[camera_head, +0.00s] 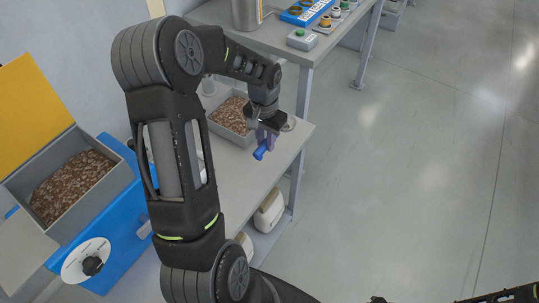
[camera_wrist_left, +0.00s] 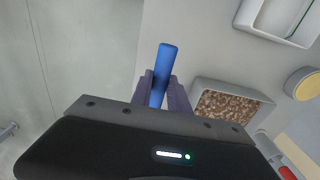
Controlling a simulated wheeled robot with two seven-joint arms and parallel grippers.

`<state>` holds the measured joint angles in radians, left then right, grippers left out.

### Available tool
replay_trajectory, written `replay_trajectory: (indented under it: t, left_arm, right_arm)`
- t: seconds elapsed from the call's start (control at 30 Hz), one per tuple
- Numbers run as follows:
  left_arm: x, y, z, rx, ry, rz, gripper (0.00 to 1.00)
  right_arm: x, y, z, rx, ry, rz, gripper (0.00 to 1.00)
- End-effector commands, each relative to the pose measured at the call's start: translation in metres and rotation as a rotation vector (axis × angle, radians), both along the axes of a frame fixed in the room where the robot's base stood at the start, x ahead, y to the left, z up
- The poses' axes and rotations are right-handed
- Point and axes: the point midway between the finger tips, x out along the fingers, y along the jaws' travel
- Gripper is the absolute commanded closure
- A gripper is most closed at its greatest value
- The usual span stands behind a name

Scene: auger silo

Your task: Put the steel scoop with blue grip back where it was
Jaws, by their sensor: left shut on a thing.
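My left gripper (camera_head: 266,134) is shut on the blue grip (camera_head: 260,152) of the steel scoop, over the front right part of the grey table near its edge. In the left wrist view the blue grip (camera_wrist_left: 166,60) sticks out between the purple-grey fingers (camera_wrist_left: 161,92). A round greyish part (camera_head: 289,124) beside the gripper looks like the scoop's bowl, but it is mostly hidden. I cannot tell whether the scoop touches the table. My right gripper does not show.
A grey tray of brown pellets (camera_head: 214,127) stands just left of the gripper; it also shows in the left wrist view (camera_wrist_left: 199,84). A blue machine with a pellet-filled hopper (camera_head: 118,180) is at the left. A second table (camera_head: 272,36) stands behind.

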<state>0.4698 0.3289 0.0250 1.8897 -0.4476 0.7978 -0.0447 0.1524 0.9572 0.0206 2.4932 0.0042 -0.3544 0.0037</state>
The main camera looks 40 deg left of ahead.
Motion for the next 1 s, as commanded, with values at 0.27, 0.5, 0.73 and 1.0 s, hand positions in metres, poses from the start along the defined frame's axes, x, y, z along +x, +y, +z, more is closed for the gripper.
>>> replay_trajectory:
  t: [0.27, 0.5, 0.73, 1.0]
  left_arm:
    - [0.000, 0.000, -0.038, 0.000, 0.001, 0.000, 1.00]
    - [0.000, 0.000, -0.038, 0.001, 0.000, 0.000, 1.00]
    - [-0.001, 0.000, -0.060, -0.003, 0.005, 0.002, 1.00]
    - [0.000, 0.000, -0.076, 0.000, 0.000, 0.001, 1.00]
  right_arm:
    - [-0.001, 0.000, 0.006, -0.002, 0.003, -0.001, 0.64]
    - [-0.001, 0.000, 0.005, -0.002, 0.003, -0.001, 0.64]
    - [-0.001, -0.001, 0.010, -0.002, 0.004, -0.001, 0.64]
    - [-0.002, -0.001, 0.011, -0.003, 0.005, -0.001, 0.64]
